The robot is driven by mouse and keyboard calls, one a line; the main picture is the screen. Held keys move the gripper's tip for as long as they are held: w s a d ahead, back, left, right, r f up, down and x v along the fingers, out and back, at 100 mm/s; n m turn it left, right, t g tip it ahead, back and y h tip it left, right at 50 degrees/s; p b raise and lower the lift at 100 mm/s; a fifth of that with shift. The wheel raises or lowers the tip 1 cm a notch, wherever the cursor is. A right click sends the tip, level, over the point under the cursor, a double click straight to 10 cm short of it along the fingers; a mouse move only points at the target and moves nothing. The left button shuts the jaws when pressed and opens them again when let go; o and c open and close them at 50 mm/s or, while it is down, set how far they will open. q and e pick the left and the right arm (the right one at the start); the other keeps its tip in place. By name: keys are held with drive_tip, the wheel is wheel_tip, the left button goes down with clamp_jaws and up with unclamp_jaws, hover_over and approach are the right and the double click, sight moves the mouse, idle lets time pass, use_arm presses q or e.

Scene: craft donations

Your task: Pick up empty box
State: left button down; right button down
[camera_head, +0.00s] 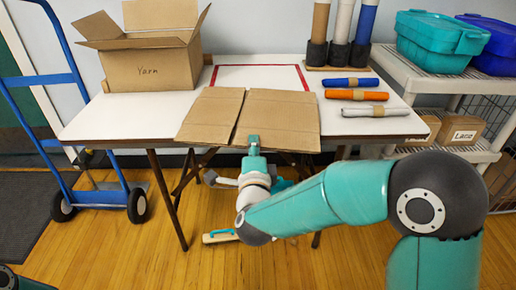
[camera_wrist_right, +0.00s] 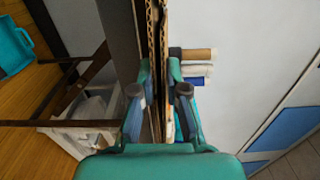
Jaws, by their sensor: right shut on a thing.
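A flattened cardboard box (camera_head: 278,115) lies at the front of the white table, its front edge reaching past the table edge. A crease or gap runs between its two panels. My right gripper (camera_head: 254,144) is at the middle of that front edge, shut on the cardboard. In the right wrist view the gripper (camera_wrist_right: 160,80) has its fingers on either side of the layered cardboard edges (camera_wrist_right: 157,30). An open cardboard box marked "Yarn" (camera_head: 150,70) stands upright at the back left of the table; its inside is mostly hidden. My left gripper is not in view.
The white table (camera_head: 120,119) has a red-outlined area (camera_head: 260,66) behind the cardboard. Blue, orange and white rolls (camera_head: 356,96) lie at right, with upright rolls (camera_head: 340,30) behind. A blue hand truck (camera_head: 75,120) stands left; a shelf with bins (camera_head: 440,40) stands right.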

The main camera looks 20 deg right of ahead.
drive_tip(key=shift+r+p, duration=0.65)
drive_tip(key=shift+r, duration=0.35)
drive_tip(key=s+a+r, duration=0.2)
drive_tip(key=s, duration=0.4)
drive_tip(key=s+a+r, duration=0.2)
drive_tip(key=s+r, duration=0.1)
drive_tip(key=s, duration=0.4)
drive_tip(key=shift+s, duration=0.25)
drive_tip(key=shift+r, duration=0.1)
drive_tip(key=shift+s+d, duration=0.1)
